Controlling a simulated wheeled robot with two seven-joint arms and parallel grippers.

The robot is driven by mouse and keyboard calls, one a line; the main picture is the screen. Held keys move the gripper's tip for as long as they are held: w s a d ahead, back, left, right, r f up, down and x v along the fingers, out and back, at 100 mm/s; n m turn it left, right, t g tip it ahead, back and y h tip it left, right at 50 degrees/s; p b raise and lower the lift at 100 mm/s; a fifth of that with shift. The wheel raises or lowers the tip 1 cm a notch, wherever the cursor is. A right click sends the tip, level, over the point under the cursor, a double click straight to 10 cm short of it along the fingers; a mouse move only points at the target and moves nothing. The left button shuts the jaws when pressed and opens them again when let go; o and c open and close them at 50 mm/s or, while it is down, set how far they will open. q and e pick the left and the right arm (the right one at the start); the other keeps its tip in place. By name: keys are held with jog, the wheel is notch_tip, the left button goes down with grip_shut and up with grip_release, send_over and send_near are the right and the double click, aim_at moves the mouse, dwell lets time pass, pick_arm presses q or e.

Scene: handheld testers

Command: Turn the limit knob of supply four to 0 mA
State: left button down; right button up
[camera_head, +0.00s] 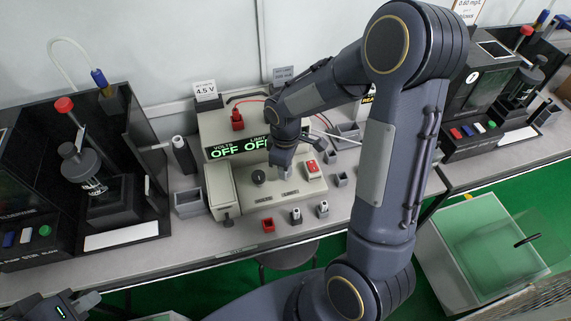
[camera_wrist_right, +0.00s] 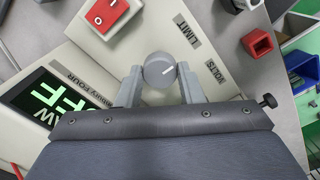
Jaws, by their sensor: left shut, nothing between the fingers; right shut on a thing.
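Supply four (camera_head: 222,140) is a beige box on the bench, with a green display reading OFF under both VOLTS and LIMIT. My right gripper (camera_head: 284,170) reaches down over its panel and hides the limit knob in the head view. In the right wrist view the grey round limit knob (camera_wrist_right: 158,68) sits between the fingers of the right gripper (camera_wrist_right: 160,82), which is shut on it. Its white pointer line aims toward the LIMIT label side. The dark volts knob (camera_head: 258,177) stands left of the gripper. My left gripper (camera_head: 88,300) is shut and empty, low at bottom left.
A red rocker switch (camera_head: 312,167) sits right of the knobs; it also shows in the wrist view (camera_wrist_right: 108,16). Small bins (camera_head: 268,225) and posts stand in front. Black tester stations flank the supply, one at left (camera_head: 35,150).

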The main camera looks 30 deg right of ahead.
jog(key=shift+n, duration=0.3)
jog(key=o, duration=1)
jog(key=shift+r, duration=0.1)
notch_tip(320, 180, up, 8)
jog(key=shift+f, duration=0.15)
jog(key=shift+s, duration=0.1)
jog(key=s+a+r+m+t+y, duration=0.2)
jog(key=s+r+m, duration=0.2)
jog(key=s, duration=0.4)
jog(key=s+a+r+m+t+y, duration=0.1)
jog(key=s+a+r+m+t, duration=0.1)
jog(key=s+m, duration=0.4)
jog(key=s+r+t, duration=0.1)
jog(key=s+r, duration=0.1)
jog(key=s, duration=0.1)
jog(key=shift+s+a+t+y, duration=0.2)
jog(key=shift+s+t+y, duration=0.1)
jog(key=shift+y, duration=0.1)
